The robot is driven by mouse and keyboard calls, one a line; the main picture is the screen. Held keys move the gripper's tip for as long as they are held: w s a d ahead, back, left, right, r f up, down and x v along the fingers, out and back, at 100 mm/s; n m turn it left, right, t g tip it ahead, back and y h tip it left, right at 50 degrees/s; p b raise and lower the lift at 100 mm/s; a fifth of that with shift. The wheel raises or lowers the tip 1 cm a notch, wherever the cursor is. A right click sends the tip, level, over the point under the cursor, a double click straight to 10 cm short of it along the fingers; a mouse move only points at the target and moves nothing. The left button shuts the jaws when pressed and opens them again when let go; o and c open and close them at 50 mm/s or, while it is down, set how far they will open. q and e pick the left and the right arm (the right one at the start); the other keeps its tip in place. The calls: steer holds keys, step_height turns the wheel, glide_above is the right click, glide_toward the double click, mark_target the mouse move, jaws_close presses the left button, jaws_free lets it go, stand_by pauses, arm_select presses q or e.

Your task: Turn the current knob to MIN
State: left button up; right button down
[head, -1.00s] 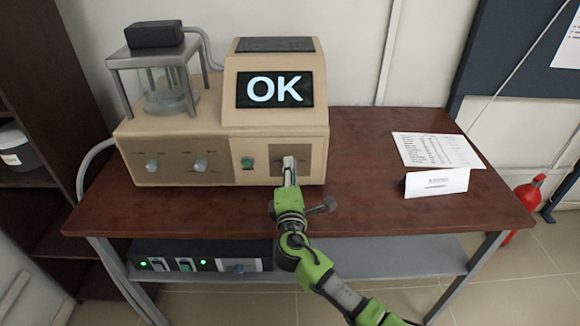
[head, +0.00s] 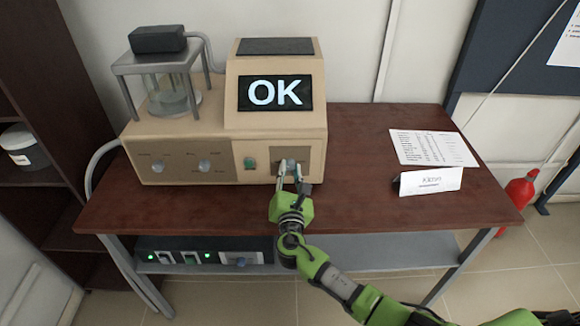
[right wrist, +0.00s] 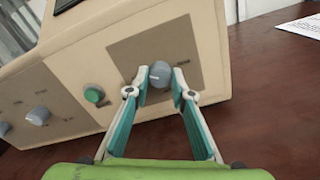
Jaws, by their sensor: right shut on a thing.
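The beige device (head: 232,158) stands on the table with "OK" on its screen (head: 275,93). A grey round knob (right wrist: 160,72) sits on the brown panel at the right of its front. The marks around it are too small to read. My right gripper (head: 290,178) is at this knob, and in the right wrist view its two fingers (right wrist: 160,79) are shut on the knob's sides. Two similar knobs, one (head: 158,166) further left and one (head: 204,166) nearer, sit on the left front. My left gripper is not in view.
A green button (head: 249,162) is just left of the held knob. A paper sheet (head: 432,147) and a folded white card (head: 431,181) lie on the table (head: 370,205) to the right. A black box with green lights (head: 208,257) is on the lower shelf.

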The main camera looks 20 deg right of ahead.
steer(key=n+p, duration=0.3)
steer(key=n, duration=0.2)
steer(key=shift+n, duration=0.3)
steer(key=shift+f+n+p, duration=0.1)
steer(key=shift+n+p, duration=0.3)
steer(key=shift+n, duration=0.3)
steer(key=c, duration=1.8)
jaws_free()
steer(key=shift+s, duration=0.15)
steer(key=v, duration=1.1)
steer(key=shift+s+a, duration=0.1)
steer(key=shift+s, duration=0.25)
